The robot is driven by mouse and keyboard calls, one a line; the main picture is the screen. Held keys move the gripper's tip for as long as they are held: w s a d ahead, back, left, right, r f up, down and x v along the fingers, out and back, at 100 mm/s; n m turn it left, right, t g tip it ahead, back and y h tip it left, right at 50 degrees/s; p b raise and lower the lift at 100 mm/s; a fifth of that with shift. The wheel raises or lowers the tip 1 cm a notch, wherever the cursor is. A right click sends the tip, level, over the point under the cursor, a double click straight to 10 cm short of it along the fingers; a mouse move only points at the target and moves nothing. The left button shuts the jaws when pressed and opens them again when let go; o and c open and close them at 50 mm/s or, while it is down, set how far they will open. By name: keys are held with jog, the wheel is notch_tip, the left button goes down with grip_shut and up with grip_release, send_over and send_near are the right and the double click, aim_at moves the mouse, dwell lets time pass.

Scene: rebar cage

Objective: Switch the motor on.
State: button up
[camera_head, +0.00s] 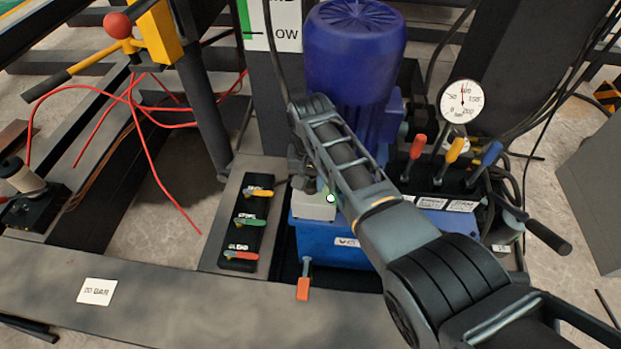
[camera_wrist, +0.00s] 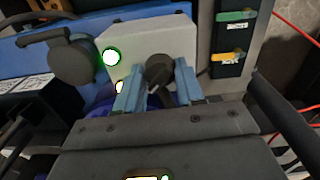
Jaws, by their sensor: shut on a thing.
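The blue motor (camera_head: 350,60) stands upright on the blue power unit (camera_head: 330,243), partly behind my arm. A light grey switch box (camera_head: 312,207) sits at its foot, and it also shows in the wrist view (camera_wrist: 175,37). A black rotary knob (camera_wrist: 159,73) is on the box's face, with a green-ringed lit button (camera_wrist: 112,57) to its left. In the head view my arm hides the fingers and knob.
A black panel (camera_head: 246,222) with several coloured levers stands left of the unit. A pressure gauge (camera_head: 462,101) and red, yellow and blue valve levers (camera_head: 455,150) are at right. Red cables (camera_head: 150,112) hang at left.

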aim_at(311, 182)
jog(key=shift+w+r+m, duration=0.1)
jog(key=shift+m, duration=0.3)
jog(key=o, duration=1)
jog(key=shift+o, duration=0.2)
jog(key=shift+r+p, duration=0.9)
jog(key=shift+r, duration=2.95)
